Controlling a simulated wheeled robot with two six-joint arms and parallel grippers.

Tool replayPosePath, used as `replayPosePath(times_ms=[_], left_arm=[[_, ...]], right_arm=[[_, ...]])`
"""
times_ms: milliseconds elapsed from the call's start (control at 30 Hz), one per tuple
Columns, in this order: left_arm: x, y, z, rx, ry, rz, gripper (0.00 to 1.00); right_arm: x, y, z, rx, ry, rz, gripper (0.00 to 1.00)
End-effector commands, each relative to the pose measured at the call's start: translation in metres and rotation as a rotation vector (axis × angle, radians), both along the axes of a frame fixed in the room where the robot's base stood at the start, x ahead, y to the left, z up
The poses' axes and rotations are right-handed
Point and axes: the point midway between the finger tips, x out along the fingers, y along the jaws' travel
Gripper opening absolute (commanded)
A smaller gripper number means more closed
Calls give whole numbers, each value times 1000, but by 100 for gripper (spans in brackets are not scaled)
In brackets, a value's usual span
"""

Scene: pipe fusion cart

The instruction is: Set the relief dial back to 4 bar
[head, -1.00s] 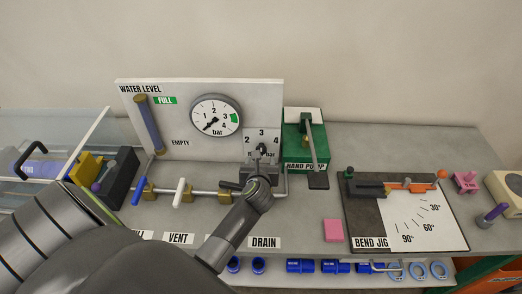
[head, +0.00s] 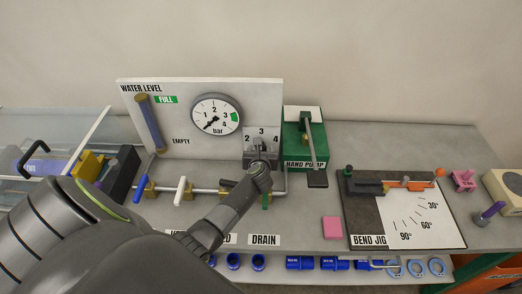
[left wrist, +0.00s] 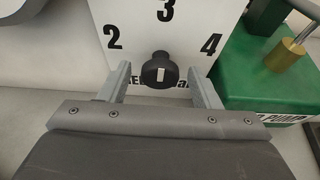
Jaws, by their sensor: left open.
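The relief dial is a round black knob (left wrist: 160,72) with a short white mark on its face, on a white plate (left wrist: 180,25) numbered 2, 3 and 4. In the left wrist view the mark stands about upright, roughly towards the 3. My left gripper (left wrist: 161,84) is open, its fingers on either side of the knob with gaps to it. In the head view my left gripper (head: 261,157) is in front of the dial plate (head: 262,133) and mostly hides the knob. My right gripper is not in view.
A pressure gauge (head: 216,114) on the panel has its needle at the lower left. The green hand pump (head: 305,140) stands close right of the dial. A pipe with valve handles (head: 181,190) runs below. The bend jig (head: 420,220) and a pink block (head: 333,228) are farther right.

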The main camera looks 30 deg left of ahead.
Motion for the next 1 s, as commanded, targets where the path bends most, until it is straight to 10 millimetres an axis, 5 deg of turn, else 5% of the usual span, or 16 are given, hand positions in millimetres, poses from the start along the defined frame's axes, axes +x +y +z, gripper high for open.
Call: replayPosePath(times_ms=[67, 400, 1000], left_arm=[[0, 0, 0, 0, 0, 0, 57], [0, 0, 0, 0, 0, 0, 14], [0, -2, -1, 184, 115, 1, 13]], right_arm=[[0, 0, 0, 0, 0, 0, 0], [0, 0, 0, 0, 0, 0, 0], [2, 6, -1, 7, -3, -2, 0]])
